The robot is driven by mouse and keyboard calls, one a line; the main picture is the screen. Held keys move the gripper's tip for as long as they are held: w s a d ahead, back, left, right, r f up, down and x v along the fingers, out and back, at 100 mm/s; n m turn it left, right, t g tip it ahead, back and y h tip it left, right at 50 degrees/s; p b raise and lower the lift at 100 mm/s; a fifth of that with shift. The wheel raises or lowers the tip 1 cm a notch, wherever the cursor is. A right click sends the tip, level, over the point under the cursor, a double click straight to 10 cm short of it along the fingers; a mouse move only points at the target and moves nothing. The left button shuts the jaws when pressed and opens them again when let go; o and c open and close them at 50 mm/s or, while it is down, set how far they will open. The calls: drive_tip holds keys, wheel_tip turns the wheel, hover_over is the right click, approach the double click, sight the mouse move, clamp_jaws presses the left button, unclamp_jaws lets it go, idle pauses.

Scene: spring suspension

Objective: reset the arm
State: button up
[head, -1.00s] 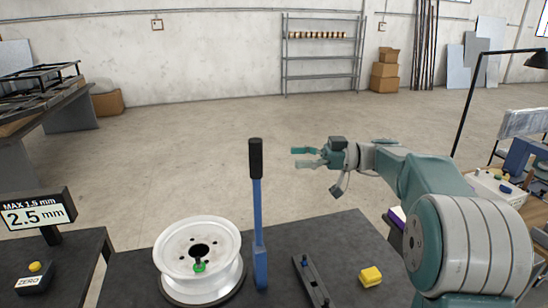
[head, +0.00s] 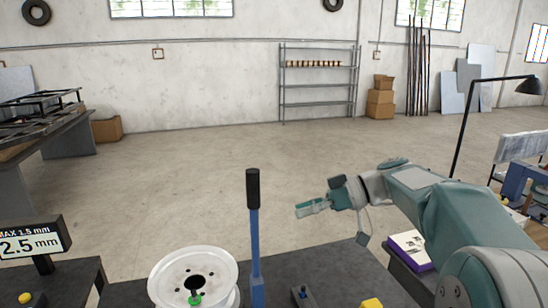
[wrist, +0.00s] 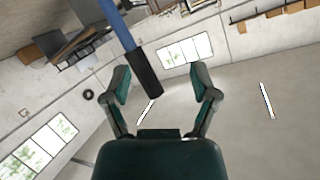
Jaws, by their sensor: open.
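My gripper (head: 312,208) is held in the air above and behind the dark table, pointing left, to the right of the blue lever with the black handle (head: 253,188). In the wrist view my gripper (wrist: 163,85) has its two fingers apart with nothing held. There the lever's black handle (wrist: 146,74) shows beyond and between the fingers; no contact can be made out. A white wheel rim (head: 195,272) with a green-based stud in it lies on the dark table (head: 325,268).
A yellow block (head: 372,303) and a black bar fixture (head: 301,297) are at the table's front edge of view. A gauge display (head: 36,240) stands at left. A lamp (head: 525,86) and a white-purple box (head: 411,249) are at right.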

drive_tip(key=s+d+f+m+t+h, duration=0.3)
drive_tip(key=s+f+m+h, duration=0.3)
drive_tip(key=s, duration=0.5)
drive_tip(key=s+d+f+m+t+h, duration=0.2)
drive_tip(key=s+d+f+m+h, duration=0.2)
drive_tip(key=s, duration=0.8)
wheel_tip(320, 180, down, 2)
drive_tip(key=m+h, duration=0.3)
drive_tip(key=h, duration=0.1)
drive_tip(key=shift+s+d+f+t, duration=0.2)
drive_tip(key=shift+d+f+t, duration=0.05)
drive_tip(key=shift+d+t, duration=0.15)
drive_tip(key=shift+a, duration=0.1)
